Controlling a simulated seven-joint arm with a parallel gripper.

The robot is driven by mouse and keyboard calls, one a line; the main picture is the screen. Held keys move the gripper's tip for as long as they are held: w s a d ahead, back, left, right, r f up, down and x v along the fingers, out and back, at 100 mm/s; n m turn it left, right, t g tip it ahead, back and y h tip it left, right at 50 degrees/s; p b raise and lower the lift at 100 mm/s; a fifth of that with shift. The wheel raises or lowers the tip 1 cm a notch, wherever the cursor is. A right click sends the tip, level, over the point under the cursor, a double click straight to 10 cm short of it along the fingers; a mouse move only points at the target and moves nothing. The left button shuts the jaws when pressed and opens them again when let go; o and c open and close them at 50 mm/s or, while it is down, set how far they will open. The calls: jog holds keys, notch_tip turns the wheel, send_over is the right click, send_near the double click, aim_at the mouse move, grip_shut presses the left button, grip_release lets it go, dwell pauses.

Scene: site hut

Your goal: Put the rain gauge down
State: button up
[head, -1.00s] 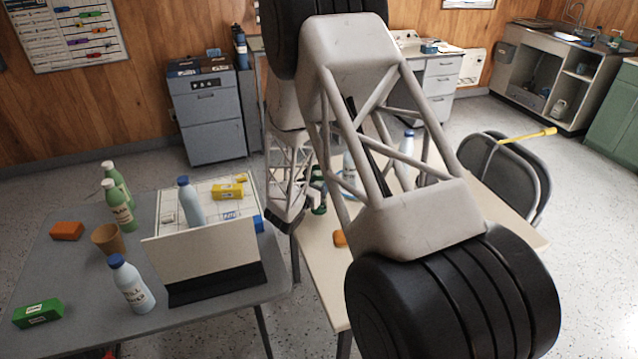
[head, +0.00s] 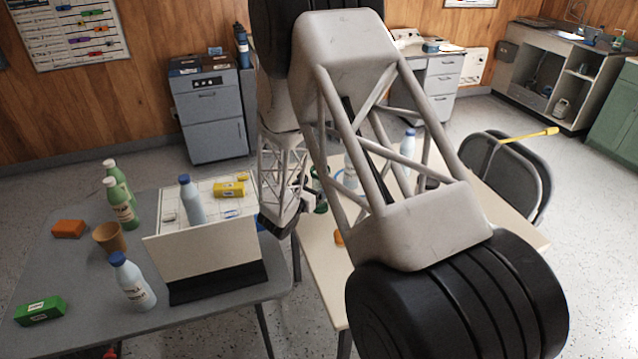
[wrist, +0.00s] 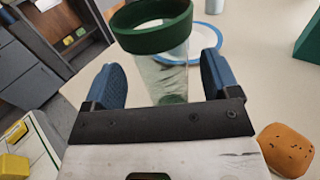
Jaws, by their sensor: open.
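In the wrist view the rain gauge (wrist: 160,75) is a clear tube with a wide dark-green rim. It is between the two blue fingers of my gripper (wrist: 163,85), with a gap showing on each side. The gripper is open. The gauge's lower end is partly hidden behind the gripper's black bar, so its contact with the table is hard to see. In the head view my arm hides most of the gripper and gauge, at the left edge of the cream table (head: 322,270).
A blue-rimmed white plate (wrist: 205,47) lies just beyond the gauge. An orange lump (wrist: 287,148) and a green block (wrist: 309,42) are to the right. A blue-capped bottle (head: 408,146) stands on the cream table. The grey table (head: 70,270) at left holds a whiteboard-like box (head: 205,262) and bottles.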

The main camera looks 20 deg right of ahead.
jog(key=shift+s+a+r, duration=0.45)
jog(key=shift+s+a, duration=0.05)
jog(key=shift+a, duration=0.25)
notch_tip(320, 180, up, 6)
jog(key=shift+d+r, duration=0.1)
dwell(0.4)
jog(key=s+d+r+m+g+y, duration=0.2)
jog(key=s+r+m+g, duration=0.4)
jog(key=s, duration=0.5)
jog(key=s+d+r+m+g+y, duration=0.15)
jog(key=s+r+m+g, duration=0.25)
jog(key=s+r+m, duration=0.55)
jog(key=s+a+r+m+y, duration=0.1)
jog(key=s+a+m+y, duration=0.2)
jog(key=s, duration=0.4)
jog(key=s+a+r+m+t+y, duration=0.1)
jog(key=s+a+r+m+y, duration=0.1)
jog(key=s, duration=0.6)
jog(key=s+a+r+m+t+y, duration=0.1)
jog(key=s+a+m+y, duration=0.4)
jog(key=s, duration=0.3)
jog(key=shift+a+r+y, duration=0.4)
jog(key=shift+a+y, duration=0.15)
jog(key=shift+a, duration=0.05)
